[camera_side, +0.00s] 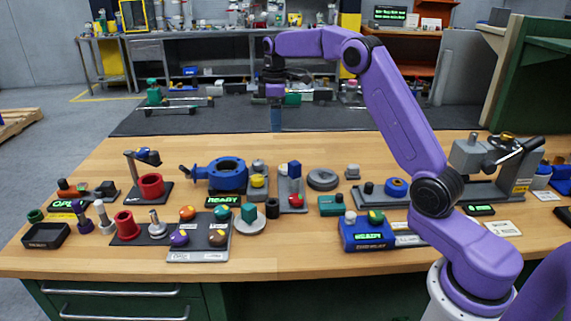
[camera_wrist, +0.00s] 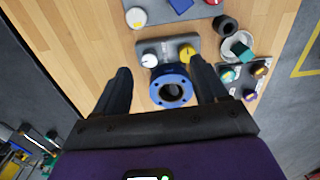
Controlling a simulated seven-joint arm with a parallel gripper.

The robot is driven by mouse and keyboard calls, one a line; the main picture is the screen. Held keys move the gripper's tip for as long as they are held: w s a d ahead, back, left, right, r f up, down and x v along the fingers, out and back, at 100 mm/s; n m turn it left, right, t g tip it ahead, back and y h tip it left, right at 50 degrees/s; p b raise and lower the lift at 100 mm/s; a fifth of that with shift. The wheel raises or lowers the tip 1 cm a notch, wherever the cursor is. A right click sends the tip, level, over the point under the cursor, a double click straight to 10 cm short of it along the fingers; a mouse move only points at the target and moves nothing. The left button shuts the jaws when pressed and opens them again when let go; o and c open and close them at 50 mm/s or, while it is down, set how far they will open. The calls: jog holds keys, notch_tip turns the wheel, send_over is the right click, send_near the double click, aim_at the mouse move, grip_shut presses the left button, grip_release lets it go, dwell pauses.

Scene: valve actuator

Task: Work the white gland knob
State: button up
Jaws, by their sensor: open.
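The blue flanged valve (camera_side: 228,175) stands on the bench left of centre. In the wrist view the valve (camera_wrist: 171,87) lies between my fingers in the picture. A grey plate beside it carries a white knob (camera_wrist: 150,60) and a yellow knob (camera_wrist: 187,52). In the side view the yellow knob (camera_side: 257,181) shows, with a pale knob (camera_side: 258,166) behind it. A second white knob (camera_wrist: 136,17) sits on another plate, so I cannot be sure which is the gland knob. My gripper (camera_side: 277,122) is open and empty, fingers down, high above the bench. In the wrist view its fingertips (camera_wrist: 160,68) are apart.
A plate with a blue block (camera_side: 294,169) and red knob (camera_side: 296,200) stands right of the valve. A red cup fixture (camera_side: 151,187) stands left. A panel of coloured knobs (camera_side: 200,240) is in front. Bare wood (camera_side: 340,150) shows behind and right.

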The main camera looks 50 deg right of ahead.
send_over(286, 167)
jog(key=f, duration=0.1)
notch_tip(286, 167, down, 17)
jog(key=shift+f, duration=0.1)
dwell(0.5)
jog(key=c, duration=1.1)
